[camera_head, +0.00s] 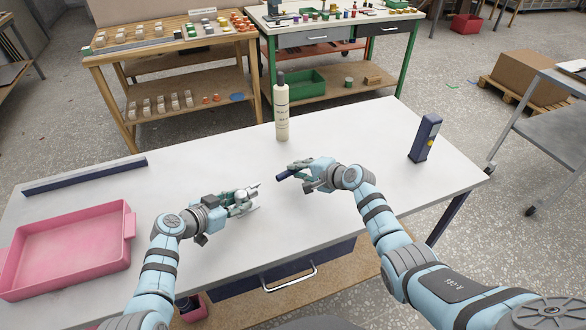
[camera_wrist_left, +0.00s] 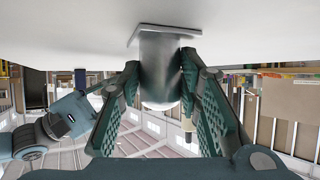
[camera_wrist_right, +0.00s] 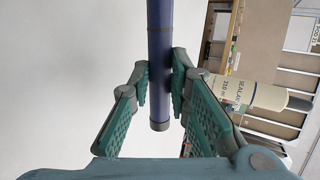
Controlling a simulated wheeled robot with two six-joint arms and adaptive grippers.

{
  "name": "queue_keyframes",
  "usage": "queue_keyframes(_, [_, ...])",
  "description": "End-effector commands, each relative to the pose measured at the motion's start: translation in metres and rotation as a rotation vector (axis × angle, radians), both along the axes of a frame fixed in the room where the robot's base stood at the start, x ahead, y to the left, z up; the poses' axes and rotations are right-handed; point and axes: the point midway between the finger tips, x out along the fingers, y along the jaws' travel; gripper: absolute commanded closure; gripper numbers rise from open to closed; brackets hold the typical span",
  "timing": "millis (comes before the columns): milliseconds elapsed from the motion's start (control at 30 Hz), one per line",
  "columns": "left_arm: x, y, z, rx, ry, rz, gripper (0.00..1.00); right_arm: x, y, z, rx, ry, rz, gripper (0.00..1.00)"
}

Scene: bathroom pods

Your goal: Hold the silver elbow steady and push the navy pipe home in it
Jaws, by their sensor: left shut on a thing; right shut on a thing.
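The silver elbow (camera_wrist_left: 160,75) is between the fingers of my left gripper (camera_wrist_left: 160,85), with a square flange at its far end on the white surface. In the head view my left gripper (camera_head: 250,194) is shut on the elbow, low over the table's middle. My right gripper (camera_wrist_right: 160,85) is shut on the navy pipe (camera_wrist_right: 160,40), which has dark bands near its near end. In the head view my right gripper (camera_head: 297,172) is to the right of the left one, and the pipe (camera_head: 285,176) points toward the elbow with a gap between them.
A cream sealant bottle (camera_head: 282,112) stands behind the grippers. A navy upright device (camera_head: 425,137) stands at the right. A pink tray (camera_head: 70,250) and a navy bar (camera_head: 85,177) lie at the left. The white table (camera_head: 340,240) is clear around the grippers.

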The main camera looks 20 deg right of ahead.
Motion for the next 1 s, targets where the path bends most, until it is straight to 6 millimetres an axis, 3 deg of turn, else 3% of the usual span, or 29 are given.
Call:
queue_keyframes(233, [-0.002,0.001,-0.004,0.004,0.007,-0.002,0.88,0.0,0.0,0.001,-0.002,0.003,-0.003,1.0])
queue_keyframes(700, [-0.002,0.001,-0.004,0.004,0.007,-0.002,0.88,-0.014,0.049,0.001,0.001,0.004,0.0,1.0])
queue_keyframes(1000, [-0.002,0.001,-0.004,0.004,0.007,-0.002,0.88,-0.016,0.056,0.001,-0.001,0.004,-0.002,1.0])
